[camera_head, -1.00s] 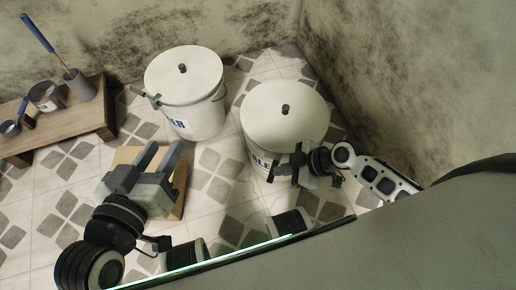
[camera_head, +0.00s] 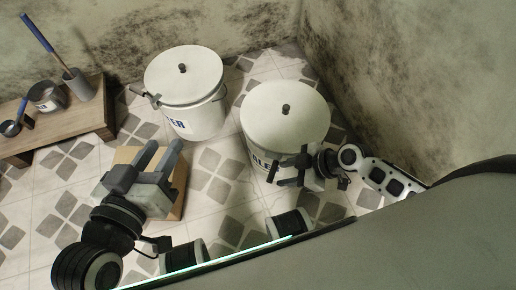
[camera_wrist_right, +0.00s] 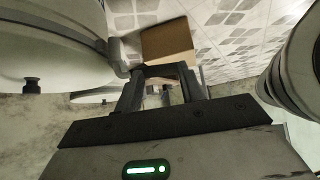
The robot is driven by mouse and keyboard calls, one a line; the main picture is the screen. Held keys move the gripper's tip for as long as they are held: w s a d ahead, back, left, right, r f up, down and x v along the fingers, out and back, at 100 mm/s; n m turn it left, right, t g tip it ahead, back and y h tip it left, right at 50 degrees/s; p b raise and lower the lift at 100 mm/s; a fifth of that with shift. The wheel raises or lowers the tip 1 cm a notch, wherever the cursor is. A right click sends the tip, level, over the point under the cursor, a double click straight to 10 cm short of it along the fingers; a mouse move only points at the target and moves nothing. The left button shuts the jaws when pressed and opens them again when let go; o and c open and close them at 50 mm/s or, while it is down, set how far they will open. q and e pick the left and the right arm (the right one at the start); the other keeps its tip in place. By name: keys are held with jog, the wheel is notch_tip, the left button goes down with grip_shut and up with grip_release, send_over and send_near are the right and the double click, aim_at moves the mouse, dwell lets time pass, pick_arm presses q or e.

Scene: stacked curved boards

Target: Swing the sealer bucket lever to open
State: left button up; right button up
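Two white sealer buckets with lids and dark knobs stand on the tiled floor: a left one (camera_head: 195,118) and a right one (camera_head: 255,135). A small lever-like clamp (camera_head: 151,98) sits at the left rim of the left bucket. My right gripper (camera_head: 278,170) is in front of the right bucket, its fingers pointing left and apart. In the right wrist view, a pale curved lever-like piece (camera_wrist_right: 119,58) at a bucket's rim lies beside the left finger of the right gripper (camera_wrist_right: 160,75); contact is unclear. My left gripper (camera_head: 160,152) is open and empty, above a brown board.
The brown board (camera_head: 178,205) lies on the floor below my left gripper. Stained walls close off the back and right.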

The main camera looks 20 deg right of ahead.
jog(key=shift+r, duration=0.1)
jog(key=p+v, duration=0.3)
jog(key=v, duration=0.4)
dwell(0.4)
dwell(0.4)
